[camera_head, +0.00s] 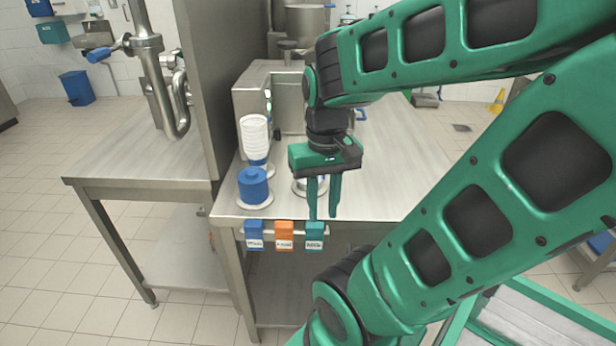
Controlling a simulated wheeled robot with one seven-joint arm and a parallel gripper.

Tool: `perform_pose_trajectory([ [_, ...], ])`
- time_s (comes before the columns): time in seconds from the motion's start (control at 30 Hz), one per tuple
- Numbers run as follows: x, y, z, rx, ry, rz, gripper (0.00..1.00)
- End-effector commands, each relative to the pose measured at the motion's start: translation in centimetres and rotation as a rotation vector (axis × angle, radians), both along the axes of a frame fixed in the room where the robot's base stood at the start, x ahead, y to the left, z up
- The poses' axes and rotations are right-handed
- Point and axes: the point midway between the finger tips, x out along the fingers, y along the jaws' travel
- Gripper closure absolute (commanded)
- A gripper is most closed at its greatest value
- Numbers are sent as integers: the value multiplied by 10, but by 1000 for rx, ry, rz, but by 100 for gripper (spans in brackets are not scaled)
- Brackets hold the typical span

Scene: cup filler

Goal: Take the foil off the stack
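My gripper (323,216) is green and points down over the front part of the steel table. Its two fingers are apart with a visible gap, and I see nothing held between them. A low, round, silvery and white item (301,188), which looks like the foil stack, sits on the table behind and to the left of the fingers. The fingers and gripper body partly hide it. I cannot make out single foils or whether a finger touches the stack.
A stack of white cups (255,136) and a blue round container (253,184) stand left of my gripper. A steel machine (252,92) is behind. Blue, orange and teal tags (284,234) hang at the table's front edge. The table's right side (395,160) looks clear.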

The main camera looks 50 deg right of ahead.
Motion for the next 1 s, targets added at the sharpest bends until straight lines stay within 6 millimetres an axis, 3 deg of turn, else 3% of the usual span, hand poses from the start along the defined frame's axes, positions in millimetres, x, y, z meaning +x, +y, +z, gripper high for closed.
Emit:
perform_pose_trajectory([
  [0.17, -7, -5, 10, -6, -14, -15, 76],
  [0.37, 31, -42, 32, -32, -5, -101, 76],
  [0.7, 108, -131, 61, -32, -3, -259, 76],
  [0.83, 124, -156, 64, -21, -10, -293, 76],
  [1.0, 133, -170, 63, -12, -15, -311, 76],
])
